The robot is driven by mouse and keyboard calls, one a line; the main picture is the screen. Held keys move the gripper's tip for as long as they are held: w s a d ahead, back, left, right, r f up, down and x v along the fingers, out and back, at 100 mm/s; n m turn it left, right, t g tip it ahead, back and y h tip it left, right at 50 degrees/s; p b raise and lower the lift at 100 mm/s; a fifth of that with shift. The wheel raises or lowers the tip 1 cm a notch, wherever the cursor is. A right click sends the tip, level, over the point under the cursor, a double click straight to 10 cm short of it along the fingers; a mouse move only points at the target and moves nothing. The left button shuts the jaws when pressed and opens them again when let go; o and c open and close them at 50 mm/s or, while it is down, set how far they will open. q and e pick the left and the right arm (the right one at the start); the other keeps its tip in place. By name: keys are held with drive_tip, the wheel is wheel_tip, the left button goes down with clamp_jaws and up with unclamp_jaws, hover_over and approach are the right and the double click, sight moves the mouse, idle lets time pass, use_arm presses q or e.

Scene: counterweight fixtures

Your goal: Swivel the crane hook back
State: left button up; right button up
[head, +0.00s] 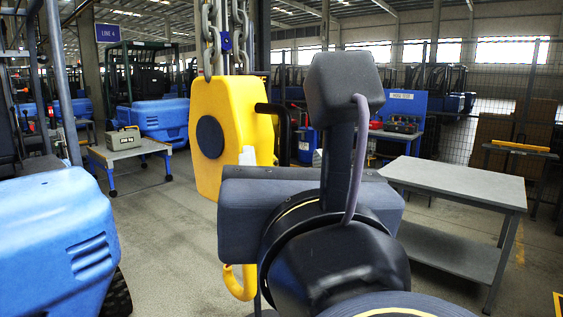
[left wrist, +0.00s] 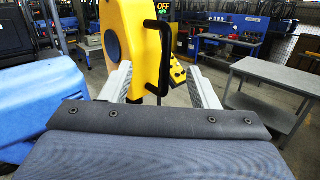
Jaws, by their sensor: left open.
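The yellow crane block (head: 222,135), with a dark round disc on its side, hangs from chains (head: 210,40). Its yellow hook (head: 240,285) shows below, partly hidden by my arm. A black handle (head: 284,125) sticks out from the block's right side. My left gripper (left wrist: 160,68) is open, its two pale fingers spread. In the left wrist view the black handle (left wrist: 163,60) appears between the fingers, and the yellow block (left wrist: 120,35) stands to the left. I cannot tell how far beyond the fingertips the handle is. The hook is not visible in that view. My right gripper is not in view.
A blue machine (head: 55,240) stands close at the left. A grey table (head: 455,182) stands at the right. Behind are a small cart (head: 125,152) and a blue workbench (head: 405,105). Open floor (head: 150,230) lies between the blue machine and the crane block.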

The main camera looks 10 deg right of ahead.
sight(286, 158)
use_arm(q)
drive_tip(key=shift+n+g+y, duration=0.4)
drive_tip(key=shift+n+g, duration=0.1)
drive_tip(key=shift+n, duration=0.1)
drive_tip(key=w, duration=0.2)
drive_tip(key=w+d+f, duration=0.1)
drive_tip(key=w, duration=0.2)
drive_tip(key=w+p, duration=0.1)
drive_tip(key=w, duration=0.1)
drive_tip(key=shift+w+d+f, duration=0.15)
drive_tip(key=shift+w+d, duration=0.05)
drive_tip(key=shift+w, duration=0.2)
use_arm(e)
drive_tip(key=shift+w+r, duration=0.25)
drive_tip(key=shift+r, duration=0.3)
use_arm(q)
drive_tip(key=shift+w, duration=0.15)
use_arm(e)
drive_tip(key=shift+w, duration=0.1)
use_arm(q)
clamp_jaws()
